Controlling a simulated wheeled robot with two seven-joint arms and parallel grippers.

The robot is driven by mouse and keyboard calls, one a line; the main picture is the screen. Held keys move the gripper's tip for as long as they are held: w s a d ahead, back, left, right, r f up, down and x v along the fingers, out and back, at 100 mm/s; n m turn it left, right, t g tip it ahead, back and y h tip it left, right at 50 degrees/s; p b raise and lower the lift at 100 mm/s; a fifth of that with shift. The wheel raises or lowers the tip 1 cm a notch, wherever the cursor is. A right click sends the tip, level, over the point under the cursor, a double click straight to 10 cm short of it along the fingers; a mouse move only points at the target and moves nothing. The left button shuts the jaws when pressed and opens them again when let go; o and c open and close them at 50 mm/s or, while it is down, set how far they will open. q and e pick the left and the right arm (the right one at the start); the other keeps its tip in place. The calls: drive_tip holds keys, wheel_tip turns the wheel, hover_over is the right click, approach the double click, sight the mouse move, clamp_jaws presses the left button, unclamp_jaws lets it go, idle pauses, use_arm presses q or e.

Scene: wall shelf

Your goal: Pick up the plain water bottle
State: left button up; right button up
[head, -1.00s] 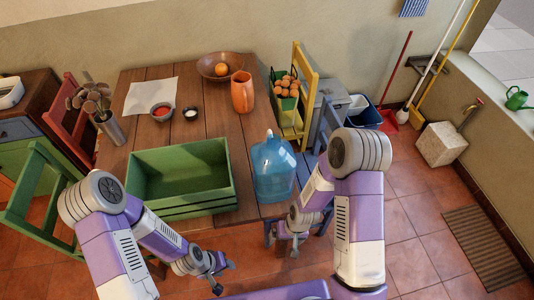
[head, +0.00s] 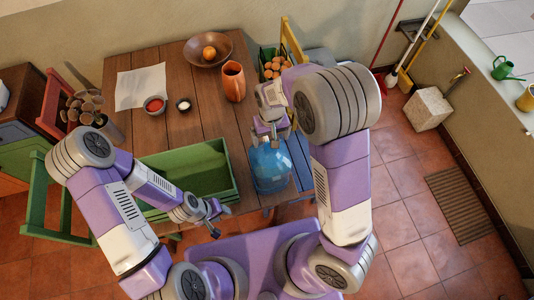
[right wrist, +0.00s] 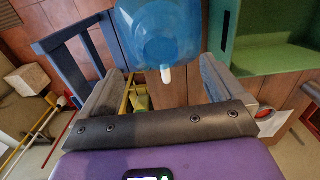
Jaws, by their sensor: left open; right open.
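The plain water bottle (head: 271,170) is a large, see-through blue jug standing upright at the table's near right corner. In the right wrist view the bottle (right wrist: 158,30) shows at the top, with a white cap (right wrist: 166,74). My right gripper (head: 270,137) is open and empty at the top of the bottle, with its body on the far side. In the right wrist view its two fingers (right wrist: 165,80) are spread to either side of the cap; I cannot tell whether they touch the bottle. My left gripper (head: 221,219) is open and empty in front of the green crate.
The green crate (head: 230,192) stands left of the bottle on the wooden table (head: 200,125). An orange pitcher (head: 233,82), a bowl with an orange (head: 208,48) and small bowls stand farther back. A blue chair (right wrist: 75,60) is beside the table.

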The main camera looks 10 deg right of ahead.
sight(270, 150)
drive_tip(key=shift+s+f, duration=0.2)
drive_tip(key=shift+f, duration=0.15)
drive_tip(key=f, duration=0.6)
drive_tip(key=shift+s+a+f, duration=0.1)
drive_tip(key=shift+s, duration=0.25)
drive_tip(key=c, duration=1.6)
